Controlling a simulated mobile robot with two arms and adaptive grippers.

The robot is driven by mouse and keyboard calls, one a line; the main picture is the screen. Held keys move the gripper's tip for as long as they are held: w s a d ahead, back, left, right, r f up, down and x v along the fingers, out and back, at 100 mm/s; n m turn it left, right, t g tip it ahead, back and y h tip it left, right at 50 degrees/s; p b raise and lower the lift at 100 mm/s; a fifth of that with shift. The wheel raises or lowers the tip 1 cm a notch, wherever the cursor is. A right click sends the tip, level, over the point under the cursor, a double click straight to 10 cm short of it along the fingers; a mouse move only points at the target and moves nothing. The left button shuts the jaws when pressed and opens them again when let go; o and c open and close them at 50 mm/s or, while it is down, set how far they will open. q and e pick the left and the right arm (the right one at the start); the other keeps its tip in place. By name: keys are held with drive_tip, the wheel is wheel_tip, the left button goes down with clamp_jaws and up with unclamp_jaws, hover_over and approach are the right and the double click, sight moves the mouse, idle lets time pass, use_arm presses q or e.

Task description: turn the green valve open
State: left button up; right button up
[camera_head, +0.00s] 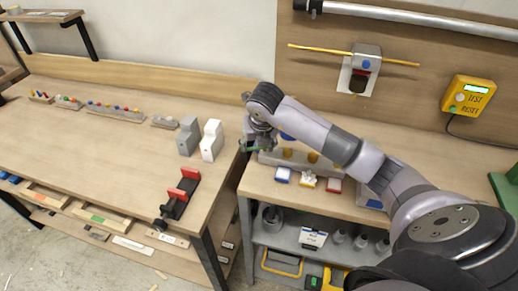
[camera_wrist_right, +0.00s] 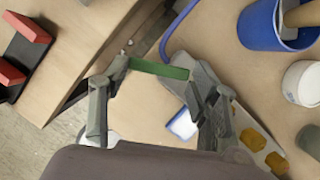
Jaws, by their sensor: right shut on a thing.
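The green valve handle (camera_wrist_right: 160,69) is a flat green bar in the right wrist view. It spans the gap between the two fingers of my right gripper (camera_wrist_right: 155,82), which is shut on it. In the head view my right gripper (camera_head: 258,142) reaches down at the left end of a long grey fitting (camera_head: 330,171) with yellow parts. Only a little green shows there. The fingers and arm hide much of the valve's base. My left gripper is not in view.
A blue mug (camera_wrist_right: 262,30) and a white round container (camera_wrist_right: 304,84) stand close by in the wrist view. A red-jawed vise (camera_head: 178,196) sits on the left bench, beside a gap between benches. A yellow test box (camera_head: 468,97) is on the wall.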

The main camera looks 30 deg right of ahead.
drive_tip(key=m, duration=0.1)
drive_tip(key=w+m+h+b, duration=0.1)
drive_tip(key=m, duration=0.1)
drive_tip(key=shift+g, duration=0.3)
drive_tip(key=shift+w+d+m+g+h+b, duration=0.1)
drive_tip(key=shift+w+m+g+h+b, duration=0.2)
drive_tip(key=shift+m, duration=0.35)
drive_tip(key=shift+s+d+m+h+b, duration=0.1)
drive_tip(key=shift+m+b, duration=0.25)
drive_tip(key=shift+m, duration=0.3)
drive_tip(key=shift+r, duration=0.1)
drive_tip(key=o, duration=1.2)
drive_tip(key=shift+c, duration=0.2)
drive_tip(key=v, duration=1.2)
drive_tip(key=shift+w+a, duration=0.1)
